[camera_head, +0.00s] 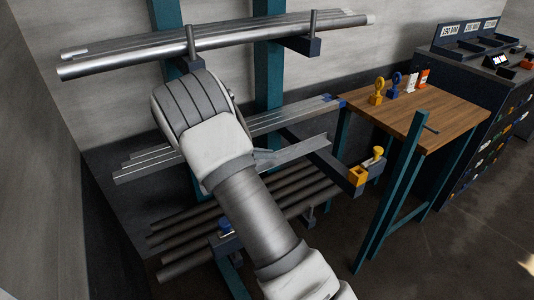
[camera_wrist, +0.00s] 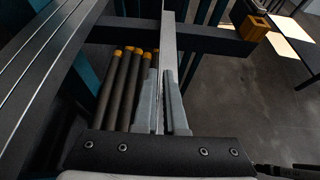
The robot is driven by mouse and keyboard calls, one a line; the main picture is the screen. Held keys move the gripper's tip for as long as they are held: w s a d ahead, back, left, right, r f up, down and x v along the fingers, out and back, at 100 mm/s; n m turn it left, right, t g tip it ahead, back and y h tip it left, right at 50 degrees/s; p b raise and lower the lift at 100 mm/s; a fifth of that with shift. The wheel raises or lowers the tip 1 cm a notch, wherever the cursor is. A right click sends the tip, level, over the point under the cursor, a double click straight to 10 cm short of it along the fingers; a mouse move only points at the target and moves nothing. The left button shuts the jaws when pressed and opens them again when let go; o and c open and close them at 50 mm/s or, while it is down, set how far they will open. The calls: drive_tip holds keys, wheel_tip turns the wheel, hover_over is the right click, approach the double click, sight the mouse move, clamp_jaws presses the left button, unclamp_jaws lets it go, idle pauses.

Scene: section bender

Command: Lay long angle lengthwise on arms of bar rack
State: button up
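The long angle (camera_head: 300,152) is a grey metal length beside the middle level of the bar rack, its near part hidden behind my arm. In the wrist view the angle (camera_wrist: 168,38) runs between the two fingers of my gripper (camera_wrist: 162,80), which are close on both sides of it. It passes over a dark rack arm (camera_wrist: 205,40); I cannot tell whether it touches. The rack arm (camera_head: 335,167) has an orange end block (camera_head: 358,175) in the head view.
Flat bars (camera_head: 150,162) lie further in on the same level. Round bars (camera_head: 215,52) lie on the upper arms, and dark pipes (camera_head: 180,238) lie below. A wooden-topped bench (camera_head: 430,105) stands at right, with a teal post in front. Open floor lies right of the rack.

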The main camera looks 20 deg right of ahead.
drive_tip(key=o, duration=0.5)
drive_tip(key=shift+a, duration=0.1)
drive_tip(key=p+v, duration=0.3)
drive_tip(key=v, duration=1.4)
drive_tip(key=shift+a+r, duration=0.1)
drive_tip(key=shift+r, duration=0.05)
drive_tip(key=s+d+r+m+y+p, duration=0.45)
drive_tip(key=s+r+m, duration=0.25)
drive_tip(key=s+r, duration=0.3)
drive_tip(key=s+d+r+m+y+p, duration=0.3)
drive_tip(key=s+r+m+y, duration=0.3)
drive_tip(key=s+r, duration=0.5)
drive_tip(key=s+r+m+t+p, duration=0.1)
drive_tip(key=s+m, duration=0.1)
drive_tip(key=s, duration=0.1)
drive_tip(key=s+a+r+m+t+y+p, duration=0.1)
drive_tip(key=s+m, duration=0.2)
drive_tip(key=s+a+r+m+t+y+p, duration=0.1)
drive_tip(key=s+r+m, duration=0.1)
drive_tip(key=s, duration=0.1)
drive_tip(key=shift+s, duration=0.2)
